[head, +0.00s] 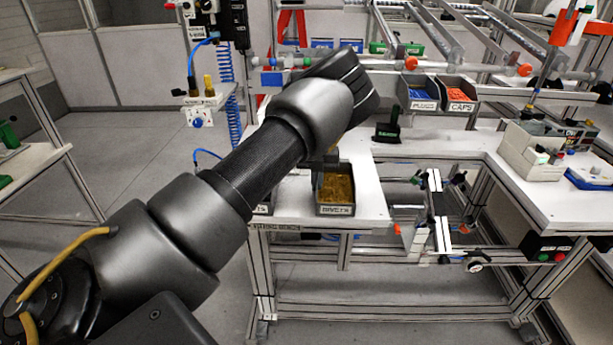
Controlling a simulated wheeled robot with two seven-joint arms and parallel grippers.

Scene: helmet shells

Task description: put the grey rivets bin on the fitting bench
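The grey rivets bin (336,210), labelled RIVETS and filled with brass-coloured pieces, sits on the white top of a bench (374,205), near its front edge. A label on that bench's front edge is only partly readable, ending in BENCH. My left gripper (326,170) points down at the rear of the bin, partly hidden behind my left forearm. I cannot tell whether its fingers grip the bin wall. My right gripper is out of view.
Another grey bin (264,208) stands just left, mostly hidden by my arm. Bins labelled PLUGS (422,95) and CAPS (459,95) are at the back. A dark green-black holder (388,128) stands behind. White bench top is clear right of the rivets bin.

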